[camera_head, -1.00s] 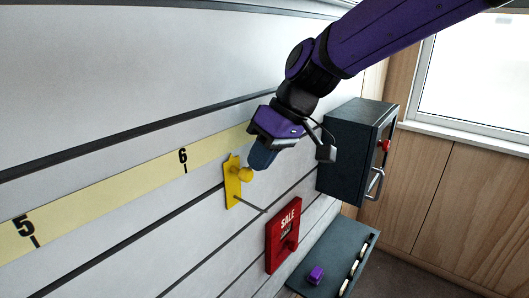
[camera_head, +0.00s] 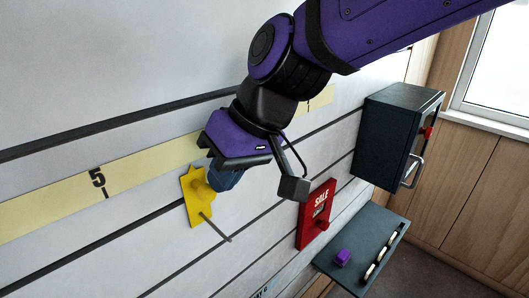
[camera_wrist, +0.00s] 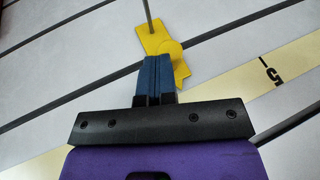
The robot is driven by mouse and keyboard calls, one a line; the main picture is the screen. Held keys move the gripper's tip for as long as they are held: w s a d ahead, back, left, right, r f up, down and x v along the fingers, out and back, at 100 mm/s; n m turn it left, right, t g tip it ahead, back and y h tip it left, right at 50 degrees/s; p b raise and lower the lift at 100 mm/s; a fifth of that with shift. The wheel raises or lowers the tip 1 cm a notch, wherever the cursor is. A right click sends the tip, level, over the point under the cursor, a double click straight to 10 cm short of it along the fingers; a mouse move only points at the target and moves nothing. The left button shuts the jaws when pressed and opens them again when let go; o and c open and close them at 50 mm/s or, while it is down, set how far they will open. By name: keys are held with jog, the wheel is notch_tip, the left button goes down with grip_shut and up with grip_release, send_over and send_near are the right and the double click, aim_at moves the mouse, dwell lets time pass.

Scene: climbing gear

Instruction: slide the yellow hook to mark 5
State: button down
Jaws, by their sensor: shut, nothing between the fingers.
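The yellow hook (camera_head: 194,196) is mounted on the slatted wall, with a grey peg sticking out from its lower part. In the head view it sits to the right of mark 5 (camera_head: 98,179) on the pale yellow number strip (camera_head: 45,210). My gripper (camera_head: 222,183) is shut, its blue fingertips against or right beside the right side of the hook's knob. In the wrist view the hook (camera_wrist: 158,38) lies just beyond the shut fingers (camera_wrist: 155,65), and mark 5 (camera_wrist: 271,73) shows to the right. Whether the fingers touch the knob is hard to tell.
A red SALE sign (camera_head: 316,214) hangs on the wall right of the hook. A dark cabinet (camera_head: 385,140) and a dark shelf (camera_head: 340,262) with a purple object (camera_head: 342,257) are further right. The wall left of the hook is clear.

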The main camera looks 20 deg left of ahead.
jog(key=s+a, duration=0.1)
jog(key=s, duration=0.2)
jog(key=s+a, duration=0.2)
jog(key=s, duration=0.1)
jog(key=s+a, duration=0.1)
jog(key=s, duration=0.3)
jog(key=shift+s+a, duration=0.1)
jog(key=shift+a, duration=0.2)
